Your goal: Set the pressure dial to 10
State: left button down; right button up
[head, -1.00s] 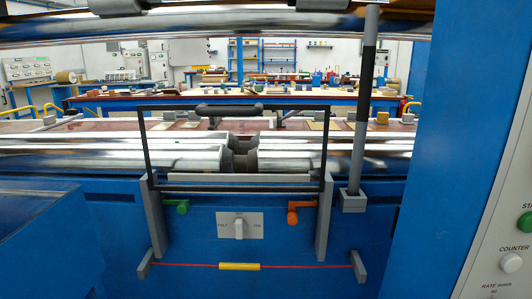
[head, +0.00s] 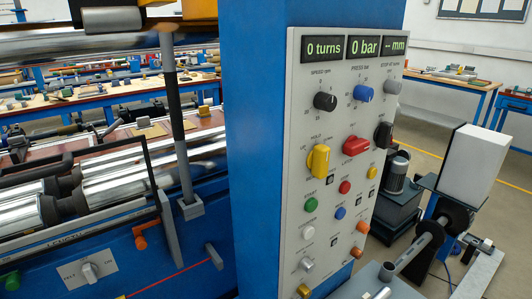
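The pressure dial is a blue round knob (head: 363,93) under the label "PRESS bar", in the upper middle of the grey control panel (head: 300,150) in the head view. Small scale marks surround it; its pointer is too small to read. Neither of my grippers is in view, and nothing touches the dial.
A black speed knob (head: 325,101) is left of the dial and a grey knob (head: 392,87) right. Below are a yellow selector (head: 318,161), a red switch (head: 355,146) and several buttons. Rollers (head: 120,185) lie left; a motor (head: 397,172) stands right.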

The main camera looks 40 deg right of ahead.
aim_at(364, 93)
jog(key=z, duration=1.7)
